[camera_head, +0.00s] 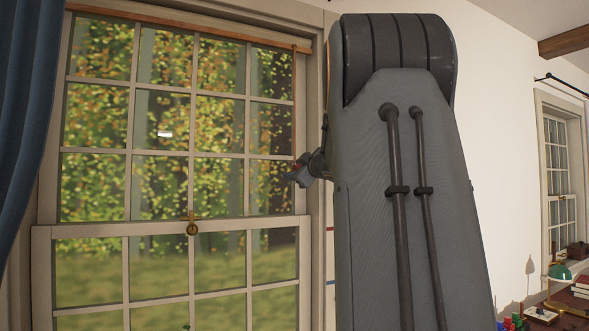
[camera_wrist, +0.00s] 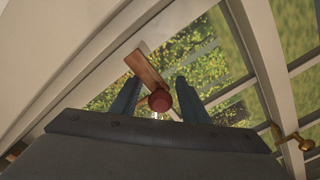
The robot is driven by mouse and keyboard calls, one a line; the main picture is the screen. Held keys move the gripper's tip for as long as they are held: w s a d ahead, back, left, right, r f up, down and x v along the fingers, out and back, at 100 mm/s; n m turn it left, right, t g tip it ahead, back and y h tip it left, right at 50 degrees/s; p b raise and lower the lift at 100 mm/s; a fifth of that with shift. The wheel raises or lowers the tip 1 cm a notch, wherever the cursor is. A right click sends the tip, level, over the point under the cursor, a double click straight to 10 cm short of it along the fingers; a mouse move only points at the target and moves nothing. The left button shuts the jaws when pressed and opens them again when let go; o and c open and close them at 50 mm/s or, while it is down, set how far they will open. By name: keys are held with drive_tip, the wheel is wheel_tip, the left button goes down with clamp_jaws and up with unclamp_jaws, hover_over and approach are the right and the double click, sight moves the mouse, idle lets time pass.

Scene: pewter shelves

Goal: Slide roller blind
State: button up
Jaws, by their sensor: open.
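A wooden bar, which looks like the rolled-up roller blind (camera_head: 190,22), runs along the top of the window. A thin reddish-brown pull rod (camera_head: 294,95) hangs from its right end along the window's right side. In the wrist view the rod shows as a wooden stick (camera_wrist: 147,68) with a dark red round knob (camera_wrist: 160,100) at its near end. My gripper (camera_head: 300,172) is at the lower end of the rod, partly hidden by my arm. In the wrist view my gripper (camera_wrist: 158,92) is open, with one finger on each side of the knob; contact cannot be told.
The sash window (camera_head: 165,228) has a brass latch (camera_head: 192,229) at its middle rail. A blue curtain (camera_head: 28,110) hangs at the left. My arm covers the wall right of the window. A cluttered table (camera_head: 560,318) and a second window (camera_head: 560,190) are at far right.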

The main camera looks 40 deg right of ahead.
drive_tip(key=shift+w, duration=0.25)
clamp_jaws()
wheel_tip(320, 180, down, 10)
drive_tip(key=b, duration=0.6)
unclamp_jaws()
drive_tip(key=shift+s, duration=0.1)
